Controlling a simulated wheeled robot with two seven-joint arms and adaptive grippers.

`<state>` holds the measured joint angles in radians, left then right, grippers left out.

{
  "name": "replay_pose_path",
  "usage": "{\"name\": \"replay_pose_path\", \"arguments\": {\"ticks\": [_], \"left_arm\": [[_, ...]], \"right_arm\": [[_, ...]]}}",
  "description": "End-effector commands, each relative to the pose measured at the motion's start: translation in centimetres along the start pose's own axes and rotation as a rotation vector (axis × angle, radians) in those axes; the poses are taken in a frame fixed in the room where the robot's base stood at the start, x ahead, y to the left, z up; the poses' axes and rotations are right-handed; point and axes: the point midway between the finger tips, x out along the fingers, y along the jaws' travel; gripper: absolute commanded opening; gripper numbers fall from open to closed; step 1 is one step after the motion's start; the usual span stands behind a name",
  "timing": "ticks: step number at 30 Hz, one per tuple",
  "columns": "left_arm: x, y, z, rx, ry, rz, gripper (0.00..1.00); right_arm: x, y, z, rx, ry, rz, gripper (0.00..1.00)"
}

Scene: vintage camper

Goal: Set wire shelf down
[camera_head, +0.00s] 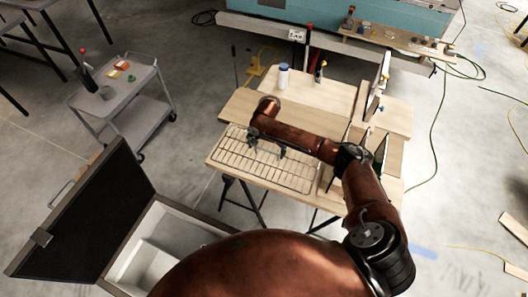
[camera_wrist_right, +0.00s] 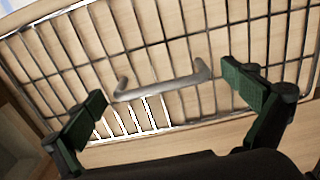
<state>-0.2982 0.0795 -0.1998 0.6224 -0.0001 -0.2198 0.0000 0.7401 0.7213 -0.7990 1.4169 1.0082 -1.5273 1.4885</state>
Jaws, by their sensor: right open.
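The wire shelf (camera_head: 262,170), a rectangular metal grid, lies on the wooden work table near its front left. In the right wrist view the wire shelf (camera_wrist_right: 190,52) fills most of the picture, with wood behind its bars. A grey bar handle (camera_wrist_right: 163,84) sits across the grid. My right gripper (camera_head: 267,148) is over the shelf's back part, fingers pointing down. In the right wrist view the right gripper (camera_wrist_right: 165,88) is open, one finger beyond each end of the handle, with gaps visible. I cannot tell fingertip contact with the grid. My left gripper is not in view.
A white bottle with a blue cap (camera_head: 283,76) stands at the table's back. Upright panels (camera_head: 379,91) stand along its right side, near my right arm. An open box (camera_head: 160,245) with a raised dark lid (camera_head: 85,225) is at lower left. A grey cart (camera_head: 120,98) stands farther left.

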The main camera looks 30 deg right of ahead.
Motion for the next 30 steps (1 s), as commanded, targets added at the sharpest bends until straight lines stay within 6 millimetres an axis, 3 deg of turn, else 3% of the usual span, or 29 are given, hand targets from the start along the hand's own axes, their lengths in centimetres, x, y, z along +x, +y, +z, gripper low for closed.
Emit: {"name": "replay_pose_path", "arguments": {"ticks": [8,21,30], "left_arm": [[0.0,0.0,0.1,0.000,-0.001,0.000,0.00],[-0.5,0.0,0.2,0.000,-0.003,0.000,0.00],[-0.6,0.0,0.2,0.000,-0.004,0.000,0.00]], "right_arm": [[-0.6,0.0,0.0,0.000,0.000,-0.001,1.00],[-8.9,-0.1,0.0,0.000,0.001,-0.002,1.00],[-12.0,0.0,0.0,0.001,0.000,-0.001,1.00]]}}
